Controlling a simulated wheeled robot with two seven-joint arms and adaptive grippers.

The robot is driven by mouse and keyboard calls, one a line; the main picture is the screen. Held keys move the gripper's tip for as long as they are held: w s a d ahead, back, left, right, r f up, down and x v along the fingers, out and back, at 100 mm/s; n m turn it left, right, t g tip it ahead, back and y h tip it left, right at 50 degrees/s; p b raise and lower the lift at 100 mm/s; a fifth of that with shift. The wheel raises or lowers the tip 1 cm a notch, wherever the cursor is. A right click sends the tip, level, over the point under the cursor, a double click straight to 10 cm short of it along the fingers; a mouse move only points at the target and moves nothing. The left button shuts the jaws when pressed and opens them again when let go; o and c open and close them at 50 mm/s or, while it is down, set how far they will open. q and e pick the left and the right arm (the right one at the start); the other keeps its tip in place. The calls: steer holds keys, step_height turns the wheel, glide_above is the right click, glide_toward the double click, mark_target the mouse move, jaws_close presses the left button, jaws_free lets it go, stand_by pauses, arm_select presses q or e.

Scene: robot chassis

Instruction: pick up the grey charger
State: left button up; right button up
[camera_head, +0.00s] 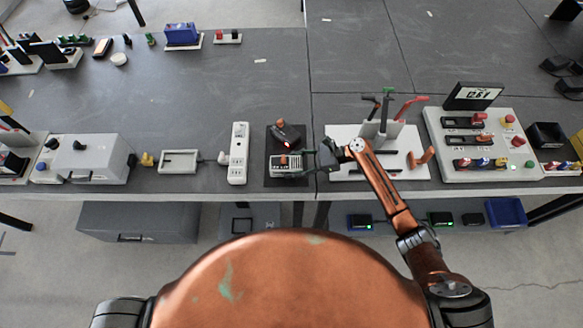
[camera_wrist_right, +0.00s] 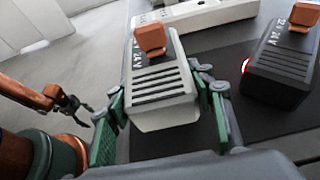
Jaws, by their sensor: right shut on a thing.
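The grey charger (camera_head: 285,167), a light box with dark slots and an orange piece on its top end, is at the front of a dark pad (camera_head: 272,145). My right gripper (camera_head: 301,164) comes from the right and is shut on it. In the right wrist view the green-padded fingers of the right gripper (camera_wrist_right: 162,118) grip the grey charger (camera_wrist_right: 163,88) from both sides. I cannot tell whether it still touches the pad. A black charger (camera_head: 285,137) with a red light lies just behind it. My left gripper (camera_wrist_right: 75,106) shows small; its jaws are unclear.
A white power strip (camera_head: 238,153) stands close on the left. A white board (camera_head: 350,172) with coloured hooks is on the right, then a switch panel (camera_head: 475,143). The bench's front edge is just before the charger.

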steer(key=s+r+p, duration=0.3)
steer(key=s+r, duration=0.7)
steer(key=s, duration=0.4)
steer(key=shift+r, duration=0.25)
steer(key=shift+a, duration=0.1)
glide_above(292, 162)
steer(key=shift+s+a, duration=0.1)
stand_by(0.9)
steer(key=shift+f+b, duration=0.65)
steer(key=shift+f, duration=2.1)
steer(key=shift+f+b, duration=1.2)
steer(key=shift+f, duration=2.2)
